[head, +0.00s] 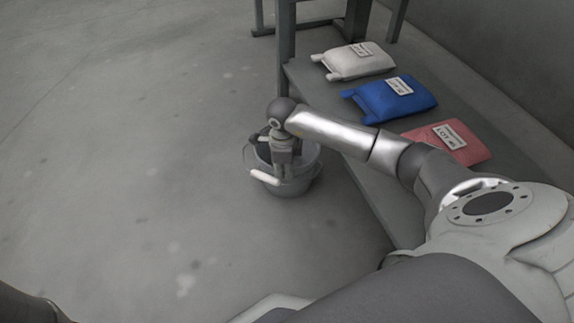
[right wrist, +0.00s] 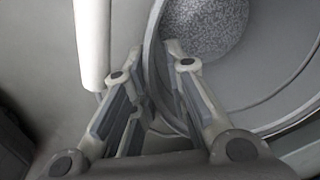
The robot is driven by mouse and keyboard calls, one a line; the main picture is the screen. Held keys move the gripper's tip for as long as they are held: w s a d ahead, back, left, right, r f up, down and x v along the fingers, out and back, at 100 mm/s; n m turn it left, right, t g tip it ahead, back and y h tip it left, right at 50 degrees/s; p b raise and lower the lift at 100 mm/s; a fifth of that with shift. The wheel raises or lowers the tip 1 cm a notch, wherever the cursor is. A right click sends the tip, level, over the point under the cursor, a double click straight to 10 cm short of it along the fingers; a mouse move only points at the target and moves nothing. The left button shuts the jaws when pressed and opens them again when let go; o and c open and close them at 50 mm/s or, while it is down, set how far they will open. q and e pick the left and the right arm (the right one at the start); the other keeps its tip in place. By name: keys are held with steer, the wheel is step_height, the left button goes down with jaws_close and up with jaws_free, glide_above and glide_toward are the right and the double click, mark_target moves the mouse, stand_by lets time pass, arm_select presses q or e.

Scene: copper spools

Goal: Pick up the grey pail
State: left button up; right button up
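The grey pail (head: 299,184) is by the low bench, apparently upright on the floor. Its pale handle grip (head: 265,177) hangs at the near left side, and shows along the left in the right wrist view (right wrist: 92,45). My right gripper (head: 282,176) reaches down over the pail and hides part of its opening. A speckled grey round mass (right wrist: 205,25) shows inside the pail. My left gripper is out of view.
A low grey bench (head: 385,205) stands right of the pail, close to it. White (head: 355,61), blue (head: 397,99) and red (head: 455,143) labelled bags lie on it, the red one partly behind my right arm. The floor to the left is clear.

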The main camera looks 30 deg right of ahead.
mark_target(284, 178)
steer(key=shift+w+d+f+b, duration=0.1)
steer(key=shift+f+b, duration=1.25)
steer(key=shift+f, duration=0.05)
steer(key=shift+w+f+b, duration=0.1)
steer(key=shift+f+b, duration=1.2)
steer(key=shift+f, duration=0.05)
steer(key=shift+r, duration=0.1)
jaws_close()
steer(key=shift+r, duration=0.1)
